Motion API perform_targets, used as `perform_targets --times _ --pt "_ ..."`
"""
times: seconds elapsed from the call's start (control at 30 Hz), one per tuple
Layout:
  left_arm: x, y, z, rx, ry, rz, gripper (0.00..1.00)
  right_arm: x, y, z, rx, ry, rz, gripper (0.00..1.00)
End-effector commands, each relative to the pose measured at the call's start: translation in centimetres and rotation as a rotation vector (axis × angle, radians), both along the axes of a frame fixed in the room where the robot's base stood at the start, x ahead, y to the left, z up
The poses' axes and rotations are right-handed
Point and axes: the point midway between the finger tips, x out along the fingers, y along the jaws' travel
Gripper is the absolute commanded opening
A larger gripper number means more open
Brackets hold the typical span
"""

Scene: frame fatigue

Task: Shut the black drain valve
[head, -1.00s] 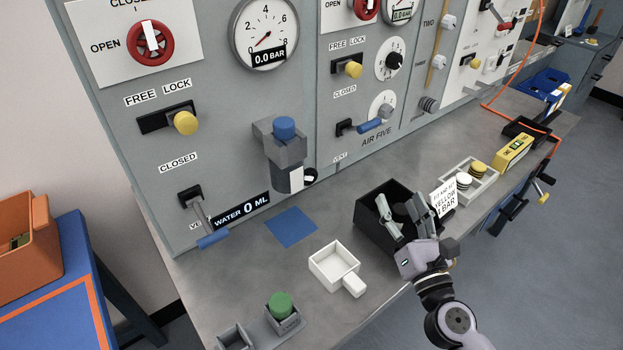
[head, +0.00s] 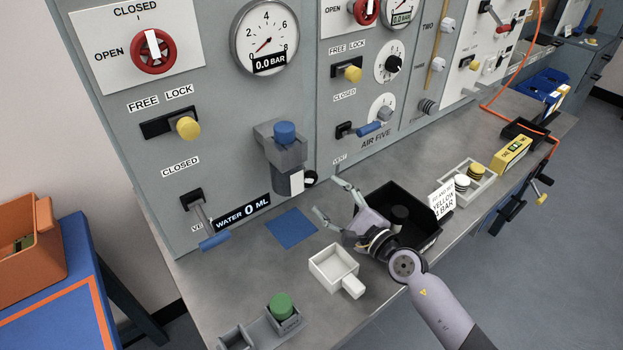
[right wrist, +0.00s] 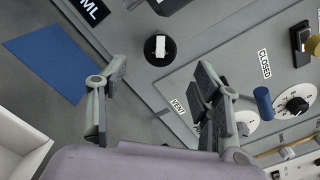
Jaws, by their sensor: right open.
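The black drain valve (head: 311,177) is a small round knob low on the panel, beside the grey housing with a blue cap (head: 285,133). In the right wrist view the black knob (right wrist: 152,50) shows a white bar across its face. My right gripper (head: 329,197) is open and empty, a short way in front of the valve, with its fingers pointing toward the panel. In the right wrist view the open fingers (right wrist: 155,92) stand either side of the knob's line, apart from it. My left gripper is not in view.
A blue mat (head: 291,227) and a white tray (head: 334,268) lie on the bench left of my gripper. A black bin (head: 420,240) stands just right of it. A blue-handled lever (head: 372,128) sticks out from the panel above. The water display (head: 242,213) reads 0 ML.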

Motion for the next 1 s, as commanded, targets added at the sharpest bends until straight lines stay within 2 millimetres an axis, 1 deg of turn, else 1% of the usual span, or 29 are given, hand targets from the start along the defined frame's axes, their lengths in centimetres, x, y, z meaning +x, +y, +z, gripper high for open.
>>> perform_targets --times 0.03,0.2,0.4,0.53,0.8,1.0 --pt "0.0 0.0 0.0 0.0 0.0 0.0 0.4 1.1 0.7 0.1 0.003 -0.001 -0.001 0.59" --pt "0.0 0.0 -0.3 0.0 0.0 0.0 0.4 3.8 2.6 0.0 0.003 -0.001 0.0 0.59" --pt "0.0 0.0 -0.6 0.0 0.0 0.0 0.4 5.8 3.8 -0.1 0.002 0.0 -0.001 0.59" --pt "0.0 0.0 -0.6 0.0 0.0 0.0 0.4 6.3 4.2 0.0 0.002 0.0 0.0 0.59" --pt "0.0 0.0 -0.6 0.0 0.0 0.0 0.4 6.4 4.3 0.0 0.001 0.0 -0.001 0.59" --pt "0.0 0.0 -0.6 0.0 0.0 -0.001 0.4 6.4 4.2 0.0 0.001 0.0 -0.001 0.46"
